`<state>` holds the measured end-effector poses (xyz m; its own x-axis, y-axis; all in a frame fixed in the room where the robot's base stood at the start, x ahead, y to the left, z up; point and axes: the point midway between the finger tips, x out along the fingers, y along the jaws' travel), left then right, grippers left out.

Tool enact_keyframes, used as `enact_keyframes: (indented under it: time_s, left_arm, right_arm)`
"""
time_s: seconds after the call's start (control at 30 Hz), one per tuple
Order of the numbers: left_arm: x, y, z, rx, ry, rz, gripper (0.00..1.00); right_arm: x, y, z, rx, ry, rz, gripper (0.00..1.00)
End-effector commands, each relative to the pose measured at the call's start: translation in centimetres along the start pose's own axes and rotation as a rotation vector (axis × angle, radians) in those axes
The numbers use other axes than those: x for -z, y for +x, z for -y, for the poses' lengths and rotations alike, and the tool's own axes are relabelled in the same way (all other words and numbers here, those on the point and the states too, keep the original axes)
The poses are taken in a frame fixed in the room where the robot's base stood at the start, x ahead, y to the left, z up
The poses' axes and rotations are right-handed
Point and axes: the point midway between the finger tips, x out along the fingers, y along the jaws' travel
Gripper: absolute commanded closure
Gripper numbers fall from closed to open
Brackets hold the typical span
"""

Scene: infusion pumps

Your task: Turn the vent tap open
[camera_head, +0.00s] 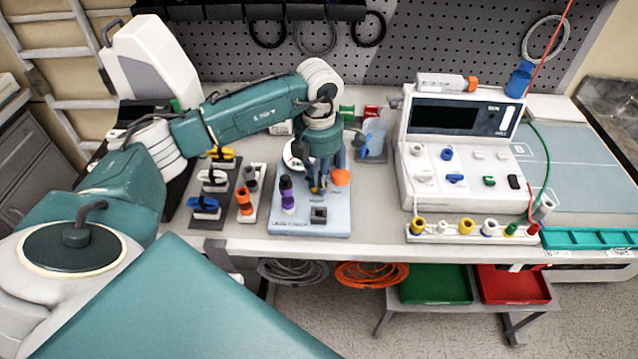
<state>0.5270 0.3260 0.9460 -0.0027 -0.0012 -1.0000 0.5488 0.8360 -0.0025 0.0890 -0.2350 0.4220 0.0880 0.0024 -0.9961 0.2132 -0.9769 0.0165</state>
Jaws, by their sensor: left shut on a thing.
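A pale blue test board (283,222) lies on the bench near its front edge. It carries a white round gauge (297,153), a purple and black fitting (287,194), a dark square block (319,214) and an orange knob (341,177). My left gripper (318,189) points down over the middle of the board and is shut on a small part there, which looks like the vent tap. The fingers hide most of that part, so its turn angle cannot be told. The orange knob is just right of the fingers. My right gripper is not in view.
A dark rack (208,220) with yellow, white and blue clamps stands left of the board. A white pump tester (460,160) stands at right, with a strip of coloured connectors (472,233) before it. Green (436,285) and red (512,284) bins are below the bench.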

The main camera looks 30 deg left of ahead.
Motion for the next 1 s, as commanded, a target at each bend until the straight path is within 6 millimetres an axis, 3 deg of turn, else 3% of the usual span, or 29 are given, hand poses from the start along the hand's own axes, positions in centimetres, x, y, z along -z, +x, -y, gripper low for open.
enact_keyframes:
  time_s: [0.5,1.0]
  left_arm:
    - [0.0,-0.3,-0.3,-0.005,-0.368,0.009,1.0]
    - [0.0,-0.5,-0.3,-0.006,-0.454,0.011,1.0]
  right_arm:
    - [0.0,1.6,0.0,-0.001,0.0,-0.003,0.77]
    - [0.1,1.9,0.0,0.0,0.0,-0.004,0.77]
